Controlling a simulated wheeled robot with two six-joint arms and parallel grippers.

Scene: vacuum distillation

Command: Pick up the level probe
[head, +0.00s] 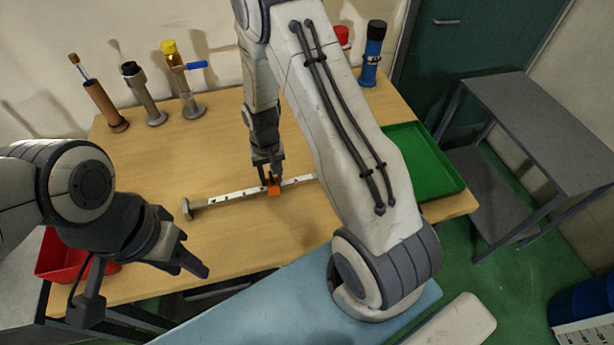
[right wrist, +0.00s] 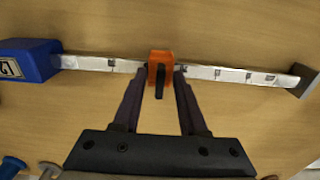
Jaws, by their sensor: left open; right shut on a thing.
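The level probe (head: 225,199) lies on the wooden table as a long white bar with dark marks. It has a grey end plate (right wrist: 303,80), an orange block (right wrist: 161,68) near its middle and a blue head (right wrist: 28,61). In the head view my right arm hides the blue end. My right gripper (head: 268,182) reaches down from above and is shut on the orange block, one finger on each side; its fingers also show in the right wrist view (right wrist: 160,78). My left gripper (head: 193,266) is open and empty over the table's front left, away from the probe.
Several slim upright vessels, such as a brown one (head: 105,107), stand at the back left. A blue-and-black bottle (head: 372,55) stands at the back right. A green tray (head: 446,180) is at the right, a red tray (head: 50,250) at the left. A grey table (head: 545,115) stands beyond.

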